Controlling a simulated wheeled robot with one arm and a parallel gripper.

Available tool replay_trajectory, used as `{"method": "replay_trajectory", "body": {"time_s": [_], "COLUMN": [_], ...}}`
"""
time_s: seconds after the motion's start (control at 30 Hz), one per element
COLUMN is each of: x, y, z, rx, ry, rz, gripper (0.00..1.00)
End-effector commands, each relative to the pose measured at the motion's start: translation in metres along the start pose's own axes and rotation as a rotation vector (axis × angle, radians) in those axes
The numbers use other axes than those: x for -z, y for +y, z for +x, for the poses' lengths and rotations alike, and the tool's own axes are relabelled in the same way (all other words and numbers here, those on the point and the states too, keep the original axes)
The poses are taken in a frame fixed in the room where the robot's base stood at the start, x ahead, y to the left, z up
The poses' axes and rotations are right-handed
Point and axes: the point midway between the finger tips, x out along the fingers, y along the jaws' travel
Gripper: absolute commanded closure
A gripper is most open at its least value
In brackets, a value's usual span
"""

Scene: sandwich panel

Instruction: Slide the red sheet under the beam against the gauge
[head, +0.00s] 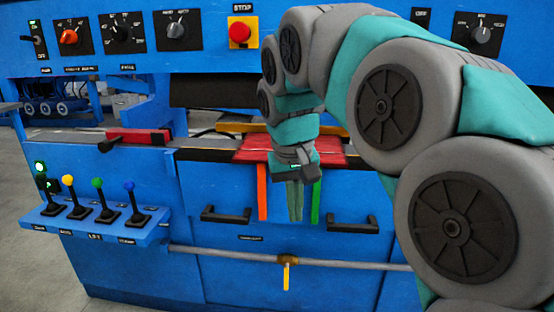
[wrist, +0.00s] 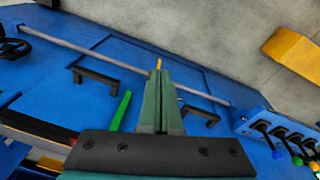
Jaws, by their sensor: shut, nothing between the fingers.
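The red sheet (head: 250,149) lies flat on the machine bed, with its front part at the bed's front edge. A yellow bar (head: 233,128), perhaps the gauge, runs just behind it. The dark beam (head: 212,92) spans above the bed. My gripper (head: 296,215) points down in front of the bed, between an orange strip (head: 262,192) and a green strip (head: 316,200). My wrist hides part of the sheet's right side. In the wrist view my gripper (wrist: 161,75) has its green fingers together and empty; the green strip (wrist: 119,111) is beside them.
Dark handles (head: 225,215) and a grey rail (head: 220,253) stick out from the blue front. A lever panel (head: 95,218) juts out at left. A red block (head: 138,136) sits on the bed further left. A red stop button (head: 240,32) is above.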

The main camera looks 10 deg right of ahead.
Motion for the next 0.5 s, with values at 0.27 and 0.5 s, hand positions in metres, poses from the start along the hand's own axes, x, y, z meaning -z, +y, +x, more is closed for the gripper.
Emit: {"method": "replay_trajectory", "body": {"time_s": [0.27,0.5], "x": [0.085,0.123], "y": [-0.006,-0.007], "z": [-0.058,-0.086], "rx": [0.007,0.02], "ry": [0.097,0.146], "rz": [0.133,0.247], "gripper": [1.0,1.0]}}
